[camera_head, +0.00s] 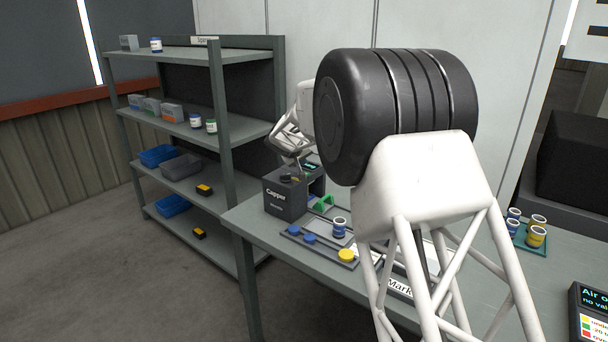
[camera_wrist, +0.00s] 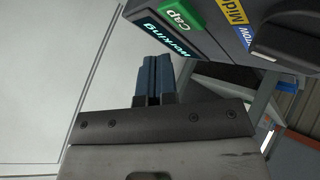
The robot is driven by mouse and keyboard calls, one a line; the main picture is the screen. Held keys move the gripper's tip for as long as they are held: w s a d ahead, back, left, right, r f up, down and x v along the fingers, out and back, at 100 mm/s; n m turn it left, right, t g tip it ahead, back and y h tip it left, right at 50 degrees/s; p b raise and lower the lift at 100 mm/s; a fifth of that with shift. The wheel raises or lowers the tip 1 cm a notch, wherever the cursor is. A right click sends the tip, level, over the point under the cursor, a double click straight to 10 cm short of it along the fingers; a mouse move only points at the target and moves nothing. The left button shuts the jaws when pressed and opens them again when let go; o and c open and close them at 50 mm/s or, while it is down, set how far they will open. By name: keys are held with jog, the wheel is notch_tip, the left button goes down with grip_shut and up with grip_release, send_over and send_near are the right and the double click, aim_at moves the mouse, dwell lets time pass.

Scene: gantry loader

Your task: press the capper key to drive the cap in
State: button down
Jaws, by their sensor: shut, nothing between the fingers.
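The capper (camera_head: 285,200) is a dark grey box labelled "Capper" on the bench. My gripper (camera_wrist: 152,78) is shut and empty, its two blue fingers side by side in the wrist view. In the head view my wrist hangs over the back of the capper, and the fingertips are hard to make out. The wrist view shows the capper head (camera_wrist: 215,60) close to the fingers, with a lit screen (camera_wrist: 165,38) that seems to read "working". A green label "Cap" (camera_wrist: 180,18) is beside it. I cannot tell whether the fingers touch a key. The cap being driven is hidden.
A rack (camera_head: 345,257) at the bench front holds blue and yellow caps. A white and blue jar (camera_head: 339,228) stands behind it. A green tray (camera_head: 530,241) of jars is at right. A shelf unit (camera_head: 228,140) stands left. My arm hides the bench middle.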

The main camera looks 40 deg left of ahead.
jog(key=shift+r, duration=1.45)
jog(key=shift+d, duration=0.1)
